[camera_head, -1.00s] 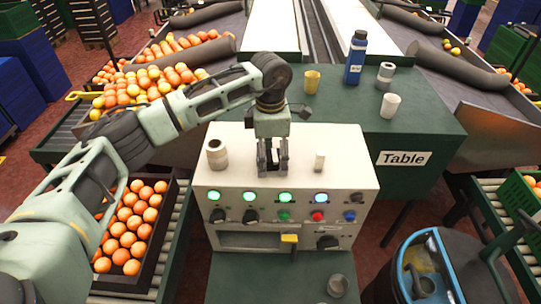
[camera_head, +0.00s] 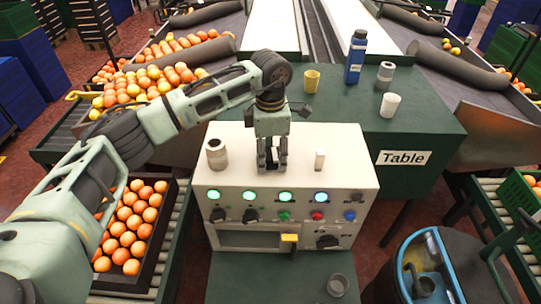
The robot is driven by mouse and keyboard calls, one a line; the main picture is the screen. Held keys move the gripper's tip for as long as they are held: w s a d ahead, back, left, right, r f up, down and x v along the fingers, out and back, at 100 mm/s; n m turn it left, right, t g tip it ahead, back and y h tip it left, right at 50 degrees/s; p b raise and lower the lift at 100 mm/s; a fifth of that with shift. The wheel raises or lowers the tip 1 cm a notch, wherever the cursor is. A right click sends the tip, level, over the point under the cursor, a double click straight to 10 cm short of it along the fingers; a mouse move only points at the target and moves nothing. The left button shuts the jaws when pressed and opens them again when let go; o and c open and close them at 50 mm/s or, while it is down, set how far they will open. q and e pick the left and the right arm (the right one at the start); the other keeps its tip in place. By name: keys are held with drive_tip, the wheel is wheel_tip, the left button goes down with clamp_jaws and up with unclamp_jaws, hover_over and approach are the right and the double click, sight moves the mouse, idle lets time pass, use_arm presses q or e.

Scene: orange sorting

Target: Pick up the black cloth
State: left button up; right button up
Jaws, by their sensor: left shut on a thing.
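My left gripper (camera_head: 271,165) points down over the white top of the control box, between a grey-and-white cylinder and a small white block. Its fingers are shut on a small dark thing, likely the black cloth, which the fingers mostly hide. I cannot make out the cloth's shape or whether it touches the box top. My right gripper is not in view.
The control box (camera_head: 347,178) has lit buttons and knobs on its front. The grey-and-white cylinder (camera_head: 217,154) and small white block (camera_head: 320,160) stand on it. Behind are a yellow cup (camera_head: 312,81), blue bottle (camera_head: 355,57) and white cup (camera_head: 390,105) on the green table (camera_head: 440,125).

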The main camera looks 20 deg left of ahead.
sight(274, 154)
use_arm(q)
drive_tip(key=r+b, duration=0.1)
drive_tip(key=r, duration=0.1)
drive_tip(key=d+r+b, duration=0.1)
drive_tip(key=r, duration=0.1)
drive_tip(key=d+r+b, duration=0.3)
drive_tip(key=d+r, duration=0.3)
drive_tip(key=d, duration=0.4)
drive_tip(key=shift+s+d+r, duration=0.3)
drive_tip(key=shift+d+r, duration=0.05)
drive_tip(key=shift+r, duration=0.05)
